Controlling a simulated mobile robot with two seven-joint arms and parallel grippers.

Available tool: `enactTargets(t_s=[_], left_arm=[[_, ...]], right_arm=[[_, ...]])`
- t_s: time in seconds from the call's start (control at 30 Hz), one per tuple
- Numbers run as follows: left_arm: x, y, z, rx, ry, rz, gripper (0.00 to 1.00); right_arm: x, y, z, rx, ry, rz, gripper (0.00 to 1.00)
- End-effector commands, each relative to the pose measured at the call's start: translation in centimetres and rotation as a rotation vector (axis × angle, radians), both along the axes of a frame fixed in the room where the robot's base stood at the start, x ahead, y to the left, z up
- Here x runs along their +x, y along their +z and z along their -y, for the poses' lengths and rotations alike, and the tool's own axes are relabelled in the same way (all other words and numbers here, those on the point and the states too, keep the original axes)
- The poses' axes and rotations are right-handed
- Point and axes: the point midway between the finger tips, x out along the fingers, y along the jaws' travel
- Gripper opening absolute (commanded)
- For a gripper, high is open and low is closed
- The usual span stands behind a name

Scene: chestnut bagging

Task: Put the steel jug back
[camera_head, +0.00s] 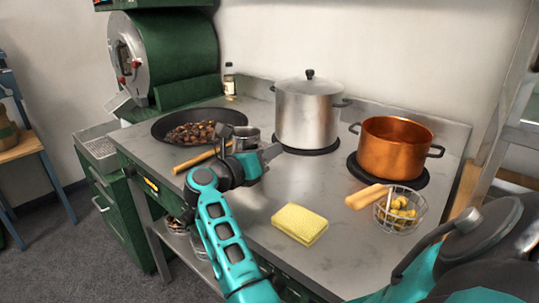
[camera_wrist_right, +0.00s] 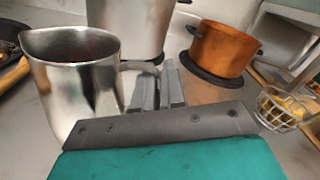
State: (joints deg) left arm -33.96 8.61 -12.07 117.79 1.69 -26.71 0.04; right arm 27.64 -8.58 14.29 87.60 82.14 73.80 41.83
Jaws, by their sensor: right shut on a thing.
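The steel jug (camera_head: 247,134) is over the counter between the black pan and the steel pot, partly hidden behind my right gripper (camera_head: 262,153). In the right wrist view the jug (camera_wrist_right: 72,85) is large at left and close to upright, with its handle side toward the fingers. My right gripper (camera_wrist_right: 158,90) is shut on the jug's handle. I cannot tell whether the jug's base touches the counter. My left gripper is not in view.
A black pan (camera_head: 160,136) of chestnuts, with a wooden handle, lies left. A lidded steel pot (camera_head: 307,112) and a copper pot (camera_head: 392,152) stand behind. A yellow sponge (camera_head: 299,224) and wire basket (camera_head: 400,219) are in front. The middle counter (camera_head: 310,180) is clear.

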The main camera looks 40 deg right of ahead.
Motion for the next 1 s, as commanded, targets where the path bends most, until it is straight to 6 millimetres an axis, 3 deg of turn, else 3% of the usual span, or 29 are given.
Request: enactTargets(t_s=[0.27,0.3,0.53,0.83,1.0], left_arm=[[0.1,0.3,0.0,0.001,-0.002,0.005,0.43],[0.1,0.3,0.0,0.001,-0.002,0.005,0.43],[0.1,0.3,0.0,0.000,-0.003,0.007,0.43],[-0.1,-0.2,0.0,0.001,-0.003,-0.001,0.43],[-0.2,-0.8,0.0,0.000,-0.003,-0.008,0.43]], right_arm=[[0.0,-0.3,0.0,-0.002,0.000,0.004,0.00],[0.0,-0.4,0.0,0.000,0.000,0.001,0.14],[0.0,-0.4,0.0,0.000,0.000,0.001,0.35],[0.0,-0.4,-0.4,0.000,0.001,0.001,0.35],[0.0,-0.6,-2.8,0.003,0.004,0.002,0.35]])
